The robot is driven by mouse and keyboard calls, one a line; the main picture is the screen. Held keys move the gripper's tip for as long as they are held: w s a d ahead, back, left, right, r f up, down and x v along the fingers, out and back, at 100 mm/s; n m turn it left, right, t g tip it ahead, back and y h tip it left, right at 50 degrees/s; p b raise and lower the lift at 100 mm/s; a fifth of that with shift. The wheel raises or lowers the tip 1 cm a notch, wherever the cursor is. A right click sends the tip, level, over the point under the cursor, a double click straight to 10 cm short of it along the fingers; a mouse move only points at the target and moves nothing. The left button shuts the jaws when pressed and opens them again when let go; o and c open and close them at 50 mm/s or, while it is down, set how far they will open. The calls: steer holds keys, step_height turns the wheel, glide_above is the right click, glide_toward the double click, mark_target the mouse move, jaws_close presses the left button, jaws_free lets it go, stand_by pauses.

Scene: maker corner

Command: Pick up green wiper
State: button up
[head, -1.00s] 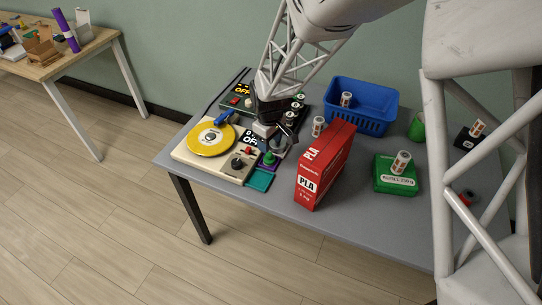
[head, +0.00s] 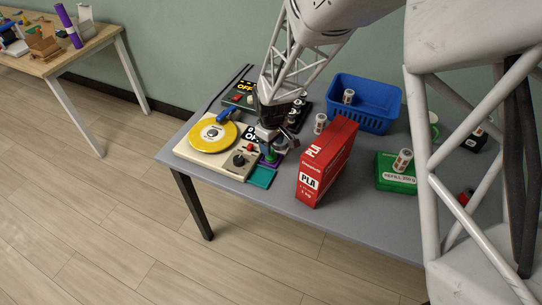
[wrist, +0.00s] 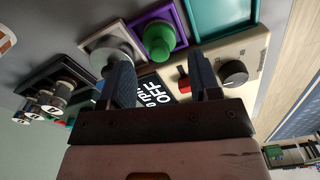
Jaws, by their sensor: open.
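A green knob-shaped piece (wrist: 158,40), the likeliest thing to be the green wiper, stands on a purple square (wrist: 182,17). It also shows small in the head view (head: 271,155), partly hidden by my gripper (head: 273,137). In the wrist view my gripper (wrist: 162,75) is open. Its two fingers are spread and the space between them is empty. The green piece lies just beyond the fingertips, roughly in line with the gap, and looks apart from both.
Close by are a grey round piece (wrist: 112,57), a red switch (wrist: 184,80), a black knob (wrist: 234,73) and a teal square (head: 261,177). A yellow disc (head: 213,134) lies left. A tall red PLA box (head: 325,165) stands right; a blue basket (head: 365,104) is behind.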

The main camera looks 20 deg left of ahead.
steer(key=shift+a+f, duration=0.1)
steer(key=shift+f, duration=2.4)
steer(key=c, duration=0.7)
steer(key=shift+w+r, duration=0.1)
steer(key=shift+r, duration=0.1)
steer(key=shift+r, duration=4.8)
